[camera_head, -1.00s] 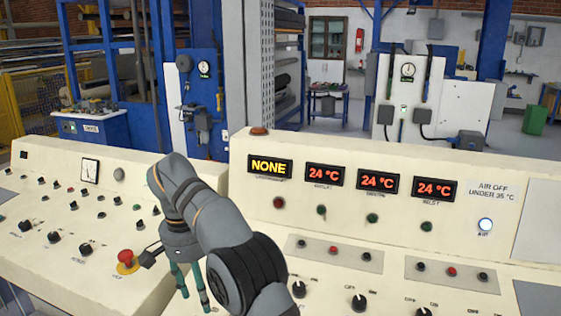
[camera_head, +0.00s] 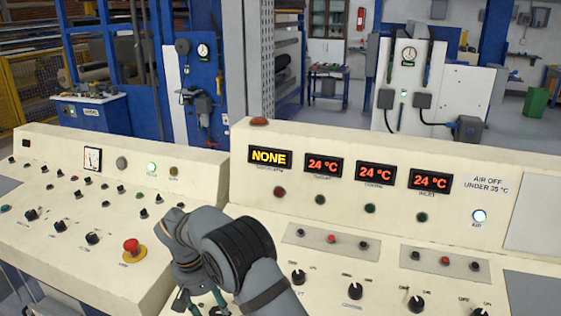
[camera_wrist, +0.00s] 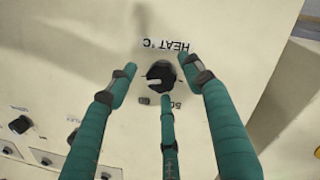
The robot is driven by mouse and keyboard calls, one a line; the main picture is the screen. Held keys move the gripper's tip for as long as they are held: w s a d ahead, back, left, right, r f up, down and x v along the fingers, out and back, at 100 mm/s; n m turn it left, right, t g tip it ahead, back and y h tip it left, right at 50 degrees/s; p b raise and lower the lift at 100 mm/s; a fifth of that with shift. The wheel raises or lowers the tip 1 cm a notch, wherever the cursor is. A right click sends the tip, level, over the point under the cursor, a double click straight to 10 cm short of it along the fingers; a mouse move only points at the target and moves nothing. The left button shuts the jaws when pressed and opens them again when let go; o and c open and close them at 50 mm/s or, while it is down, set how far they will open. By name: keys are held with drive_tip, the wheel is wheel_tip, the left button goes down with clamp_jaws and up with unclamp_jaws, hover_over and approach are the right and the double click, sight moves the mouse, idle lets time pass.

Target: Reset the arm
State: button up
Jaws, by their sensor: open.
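My gripper (camera_head: 200,301) is at the bottom of the head view, low over the sloped control desk (camera_head: 85,262), with my arm bent above it. Its teal fingers are partly cut off there. In the wrist view my gripper (camera_wrist: 158,70) has three teal fingers, spread apart and open. A black round knob (camera_wrist: 161,76) with a light pointer lies between the fingertips in that view. The label above it reads "HEAT °C" upside down. I cannot tell whether any finger touches the knob.
A red emergency stop (camera_head: 132,247) stands left of my arm. Black switches (camera_head: 92,238) stand on the left desk. The raised panel has a "NONE" display (camera_head: 270,157), red 24 °C displays (camera_head: 376,174) and a lit white button (camera_head: 479,216). A green light (camera_head: 152,167) glows on the left.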

drive_tip(key=n+p, duration=0.1)
drive_tip(key=n, duration=0.2)
drive_tip(key=shift+r+n+h+p, duration=0.2)
drive_tip(key=shift+n+h+p, duration=0.1)
drive_tip(key=shift+p, duration=0.05)
drive_tip(key=n+p, duration=0.1)
drive_tip(key=n, duration=0.3)
drive_tip(key=shift+s+t+p, duration=0.1)
drive_tip(key=shift+t+p, duration=0.2)
drive_tip(key=shift+t, duration=0.1)
drive_tip(key=n+p, duration=0.1)
drive_tip(key=n, duration=0.2)
drive_tip(key=shift+n+t, duration=0.3)
drive_tip(key=n, duration=0.2)
drive_tip(key=n+p, duration=0.1)
drive_tip(key=n, duration=0.1)
drive_tip(key=shift+f+t, duration=0.25)
drive_tip(key=shift+t, duration=0.15)
